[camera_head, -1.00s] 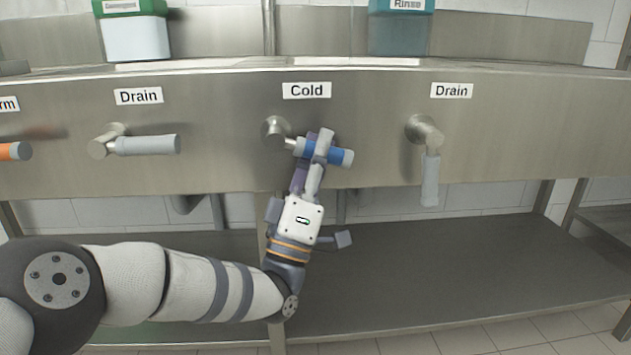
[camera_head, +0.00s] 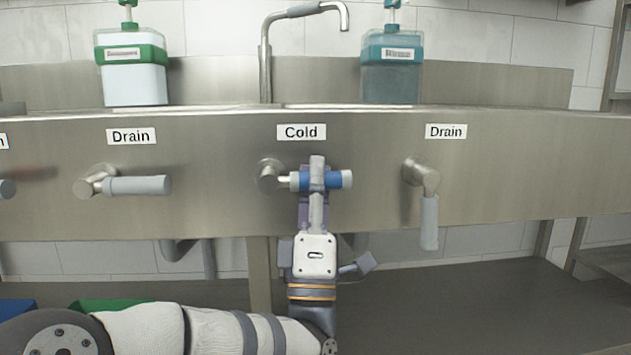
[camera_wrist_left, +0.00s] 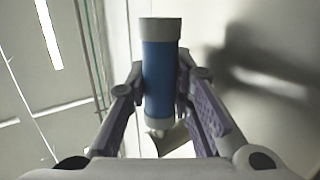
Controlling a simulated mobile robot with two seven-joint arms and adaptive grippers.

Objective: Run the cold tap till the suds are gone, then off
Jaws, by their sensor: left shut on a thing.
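The cold tap handle (camera_head: 335,180) is a blue lever with grey ends on the steel front, under the "Cold" label (camera_head: 301,132). It points right and lies about level. My left gripper (camera_head: 317,176) is shut on the handle from below. In the left wrist view the blue handle (camera_wrist_left: 158,85) sits between the two fingers of the left gripper (camera_wrist_left: 160,98). A steel spout (camera_head: 318,8) rises behind the sink edge; I see no water stream at its tip. The inside of the basin and any suds are hidden. My right gripper is out of view.
A level grey drain lever (camera_head: 137,186) is at left. Another drain lever (camera_head: 430,222) hangs down at right, close to my gripper. A green-topped dispenser (camera_head: 133,75) and a teal rinse dispenser (camera_head: 391,72) stand behind the front edge. A lower shelf (camera_head: 470,300) is bare at right.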

